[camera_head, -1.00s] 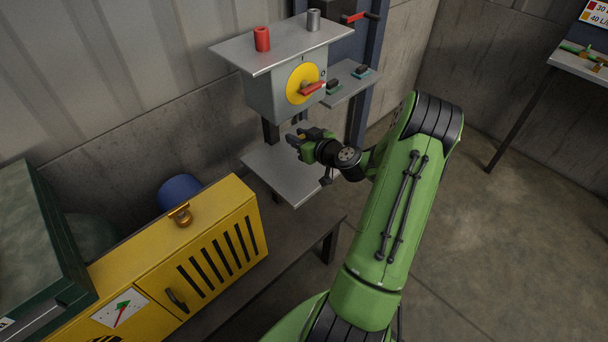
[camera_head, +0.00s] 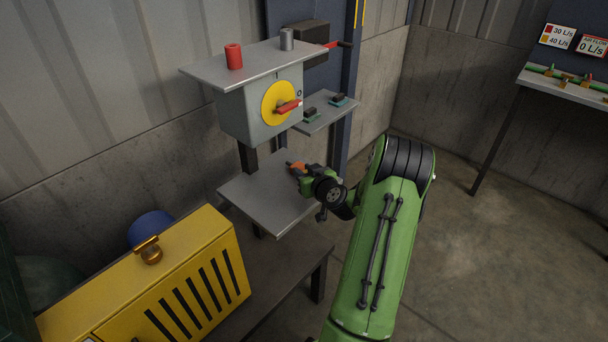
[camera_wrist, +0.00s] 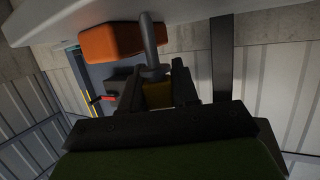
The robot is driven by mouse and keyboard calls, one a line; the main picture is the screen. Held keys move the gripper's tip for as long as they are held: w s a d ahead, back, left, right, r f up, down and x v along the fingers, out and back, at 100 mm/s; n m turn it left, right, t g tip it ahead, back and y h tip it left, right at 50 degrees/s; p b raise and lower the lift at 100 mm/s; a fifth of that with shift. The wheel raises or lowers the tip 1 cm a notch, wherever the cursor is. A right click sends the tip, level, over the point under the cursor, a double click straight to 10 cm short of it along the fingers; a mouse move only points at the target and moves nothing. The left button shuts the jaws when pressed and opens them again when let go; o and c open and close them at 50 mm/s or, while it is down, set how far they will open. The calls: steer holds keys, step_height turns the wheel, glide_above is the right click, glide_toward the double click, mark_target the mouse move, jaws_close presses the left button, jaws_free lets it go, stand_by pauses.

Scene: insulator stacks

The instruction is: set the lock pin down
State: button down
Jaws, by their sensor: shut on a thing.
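The lock pin (camera_wrist: 150,45) shows in the wrist view as a grey shaft by an orange block-like part (camera_wrist: 110,42); where one ends and the other begins is unclear. My gripper (camera_wrist: 157,88) is shut on the pin, with a yellowish piece between its dark fingers. In the head view my gripper (camera_head: 294,172) is over the right part of the lower grey shelf (camera_head: 255,205), with the orange part (camera_head: 298,166) at its tip. The pin's contact with the shelf cannot be told.
Above the lower shelf is a grey switch box (camera_head: 240,118) with a yellow dial and red handle (camera_head: 288,106). A small side shelf (camera_head: 325,113) holds dark parts. A yellow cabinet (camera_head: 225,240) with a brass padlock (camera_head: 149,252) stands front left. The shelf's left part is clear.

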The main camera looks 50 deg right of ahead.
steer(key=shift+f, duration=0.1)
steer(key=c, duration=0.8)
jaws_free()
steer(key=shift+c, duration=0.2)
